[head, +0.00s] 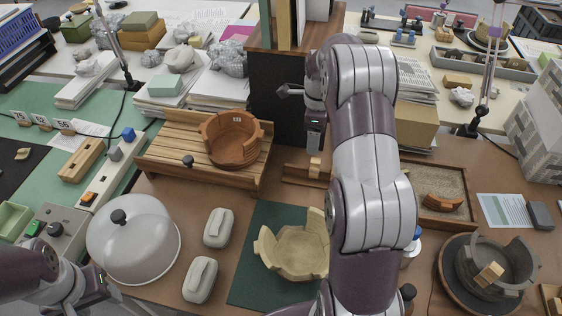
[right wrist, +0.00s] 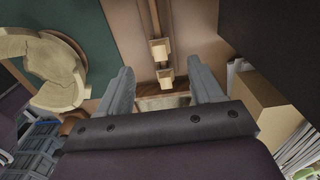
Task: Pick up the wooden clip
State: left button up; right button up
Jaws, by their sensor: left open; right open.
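A small light wooden clip (head: 315,167) sits at the narrow wooden rack (head: 293,175) in the middle of the table. In the right wrist view two small wooden blocks, likely parts of clips, show: one farther (right wrist: 158,50) and one nearer (right wrist: 165,76). My right gripper (head: 314,148) points down just above the rack. Its fingers (right wrist: 162,82) are apart, with the nearer block between the tips and nothing gripped. Another wooden clip (head: 489,273) sits on the grey pot (head: 470,262) at the right. My left gripper (head: 104,291) is low at the left, away from the clips, empty.
A beige broken bowl (head: 297,250) stands on a green mat (head: 250,284). A slatted wooden stand (head: 165,155) bears an orange pot (head: 235,146). A dark cabinet (head: 275,95) rises behind the rack. A white dome (head: 135,245) stands near my left gripper.

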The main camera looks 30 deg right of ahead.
aim_at(316, 161)
jog(key=f+b, duration=0.1)
jog(key=f, duration=0.1)
jog(key=f+b, duration=0.1)
jog(key=f, duration=0.1)
jog(key=f+b, duration=0.2)
jog(key=shift+s+f, duration=0.15)
jog(key=shift+s, duration=0.1)
jog(key=shift+w+f, duration=0.1)
jog(key=shift+f, duration=0.2)
jog(key=f, duration=0.2)
jog(key=f+b, duration=0.1)
jog(key=shift+s+d+f, duration=0.3)
jog(key=shift+s+f, duration=0.05)
jog(key=shift+f, duration=0.05)
jog(key=shift+w+f, duration=0.1)
jog(key=shift+f, duration=0.4)
jog(key=c, duration=0.7)
